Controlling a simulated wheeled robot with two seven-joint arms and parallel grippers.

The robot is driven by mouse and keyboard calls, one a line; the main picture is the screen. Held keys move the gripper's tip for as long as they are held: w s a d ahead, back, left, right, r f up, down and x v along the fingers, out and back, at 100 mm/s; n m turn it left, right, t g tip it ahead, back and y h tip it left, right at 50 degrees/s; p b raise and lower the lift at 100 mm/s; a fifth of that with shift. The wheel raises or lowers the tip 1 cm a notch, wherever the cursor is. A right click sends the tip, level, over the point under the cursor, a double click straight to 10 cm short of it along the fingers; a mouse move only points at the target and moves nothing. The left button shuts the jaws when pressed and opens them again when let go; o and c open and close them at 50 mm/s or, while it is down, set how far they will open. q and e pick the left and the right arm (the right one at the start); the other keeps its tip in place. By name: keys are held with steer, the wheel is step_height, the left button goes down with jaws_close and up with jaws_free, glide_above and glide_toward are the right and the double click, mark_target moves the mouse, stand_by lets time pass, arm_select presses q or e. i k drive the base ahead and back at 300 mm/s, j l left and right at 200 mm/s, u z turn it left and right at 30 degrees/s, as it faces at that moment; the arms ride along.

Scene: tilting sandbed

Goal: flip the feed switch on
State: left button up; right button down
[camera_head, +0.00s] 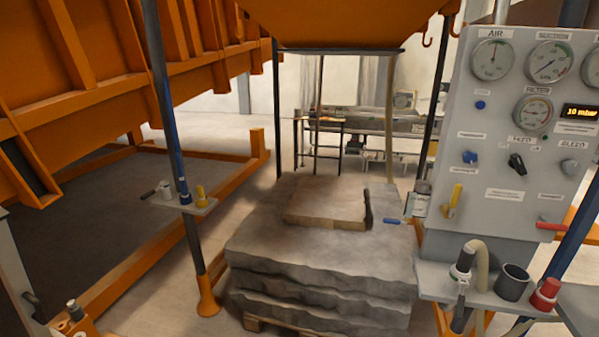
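A grey control panel (488,200) stands at the right. The feed switch (517,163) is a black rotary knob on it, under a small label that seems to read FEED. The knob sits at a slant, its upper end leaning left; I cannot tell which setting that is. A blue knob (470,157) is to its left and a grey knob (569,166) under a label like BLEED is to its right. Neither of my grippers shows in the view, and nothing touches the switch.
Dial gauges (493,58) and a lit display reading 10 mbar (580,112) are above the knobs. Below the panel, a shelf (433,283) holds a hose nozzle (465,258), a dark cup (512,282) and a red-capped item (545,294).

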mark_target(515, 162)
steer(key=z, duration=1.45)
steer(key=i+l+z, duration=0.2)
steer(key=i+z, duration=0.3)
steer(key=i+l+z, duration=0.1)
steer(key=i+z, duration=0.4)
steer(key=k, duration=0.1)
